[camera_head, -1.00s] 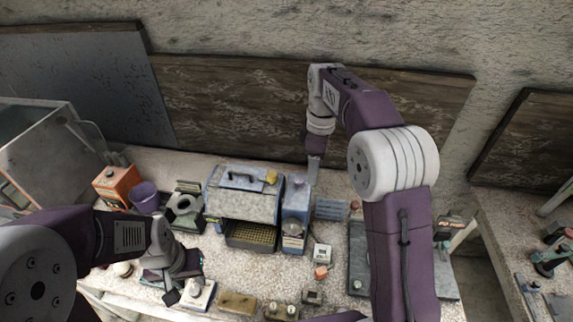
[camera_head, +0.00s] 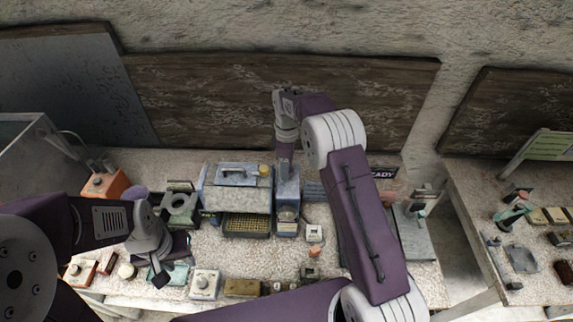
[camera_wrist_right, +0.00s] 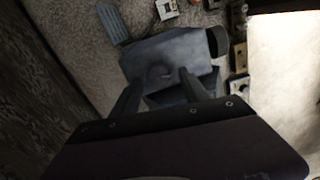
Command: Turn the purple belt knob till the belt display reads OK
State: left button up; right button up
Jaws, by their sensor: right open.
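My right gripper (camera_head: 285,174) points down over the top of a narrow blue-grey unit (camera_head: 287,206). In the right wrist view, its two fingers (camera_wrist_right: 157,88) are apart and empty, with a blue-grey box (camera_wrist_right: 172,50) below them. A faint round mark shows on the box's top between the fingers, and a dark cylinder (camera_wrist_right: 217,41) sits at its right end. I cannot make out a purple knob or a display reading OK. My left gripper (camera_head: 160,276) hangs low over the bench's left front; its jaw opening is unclear.
A blue-grey machine with a handle (camera_head: 236,190) stands left of the narrow unit. A sign ending "EADY" (camera_head: 383,173) is behind my right arm. Small blocks line the front edge. Another bench (camera_head: 480,183) stands right.

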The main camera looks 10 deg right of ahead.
jog(key=shift+s+d+f, duration=0.15)
jog(key=shift+d+f, duration=0.15)
jog(key=shift+d, duration=0.15)
jog(key=shift+a, duration=0.2)
jog(key=c, duration=0.7)
jog(key=shift+a, duration=0.1)
grip_shut()
pick_arm(q)
jog(key=shift+s+d+r, duration=0.1)
jog(key=shift+d+r, duration=0.05)
jog(key=shift+d, duration=0.15)
pick_arm(e)
jog(key=shift+m, duration=0.3)
jog(key=m+p, duration=0.1)
jog(key=m, duration=0.2)
jog(key=shift+m, duration=0.3)
pick_arm(q)
jog(key=shift+r, duration=0.6)
pick_arm(e)
jog(key=m, duration=0.4)
jog(key=shift+m, duration=0.6)
